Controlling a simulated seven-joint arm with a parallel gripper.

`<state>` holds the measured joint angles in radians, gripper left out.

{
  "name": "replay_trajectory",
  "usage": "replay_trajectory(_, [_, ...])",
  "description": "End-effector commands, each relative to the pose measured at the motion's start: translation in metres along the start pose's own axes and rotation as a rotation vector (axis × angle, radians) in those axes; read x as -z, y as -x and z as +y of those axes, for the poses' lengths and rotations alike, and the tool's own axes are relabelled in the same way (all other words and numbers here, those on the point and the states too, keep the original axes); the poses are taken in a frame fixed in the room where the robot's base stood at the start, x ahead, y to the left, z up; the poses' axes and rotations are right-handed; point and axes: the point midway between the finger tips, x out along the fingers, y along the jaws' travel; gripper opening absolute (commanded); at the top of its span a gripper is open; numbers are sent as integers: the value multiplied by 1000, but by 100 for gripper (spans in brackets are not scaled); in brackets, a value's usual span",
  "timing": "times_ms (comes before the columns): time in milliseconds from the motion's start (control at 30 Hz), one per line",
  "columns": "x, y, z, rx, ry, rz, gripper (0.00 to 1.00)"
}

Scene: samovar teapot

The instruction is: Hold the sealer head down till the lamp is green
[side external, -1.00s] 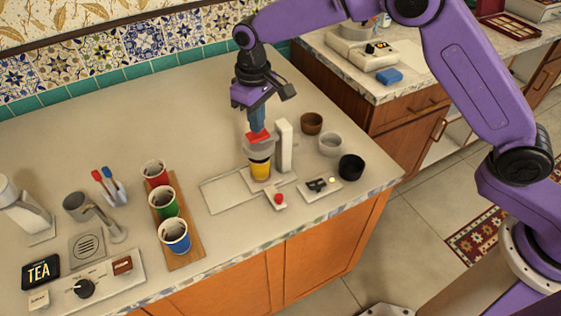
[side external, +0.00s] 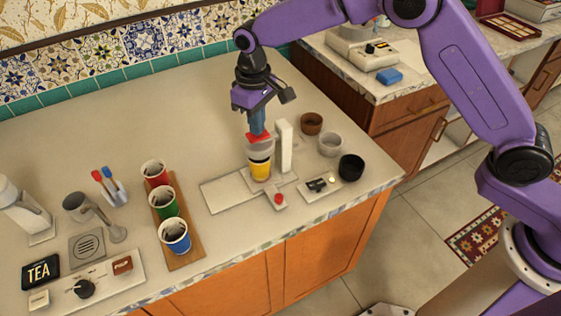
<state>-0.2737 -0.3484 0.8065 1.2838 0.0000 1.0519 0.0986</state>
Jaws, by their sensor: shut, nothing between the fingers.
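The sealer has a white upright post (side external: 284,147) and a grey head (side external: 259,149) with a red pad on top (side external: 259,137). A yellow cup (side external: 260,171) stands under the head on the sealer's base. The head appears down at the cup's rim; exact contact is too small to tell. My gripper (side external: 257,131) is shut, points down, and its tips meet the red pad. A small panel (side external: 321,190) right of the sealer has a black display and a small pale lamp (side external: 332,181). The lamp does not look green.
A red button (side external: 278,198) is in front of the sealer. Brown (side external: 311,123), grey (side external: 330,144) and black (side external: 351,167) bowls stand to the right. Red, green and blue cups line a wooden board (side external: 187,262) at left. The counter behind is clear.

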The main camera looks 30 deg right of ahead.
Motion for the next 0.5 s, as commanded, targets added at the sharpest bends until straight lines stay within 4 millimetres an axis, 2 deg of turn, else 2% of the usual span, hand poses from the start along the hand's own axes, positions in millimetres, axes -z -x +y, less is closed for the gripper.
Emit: replay_trajectory(500, [0, -16, 0, 0, 0, -1, 0])
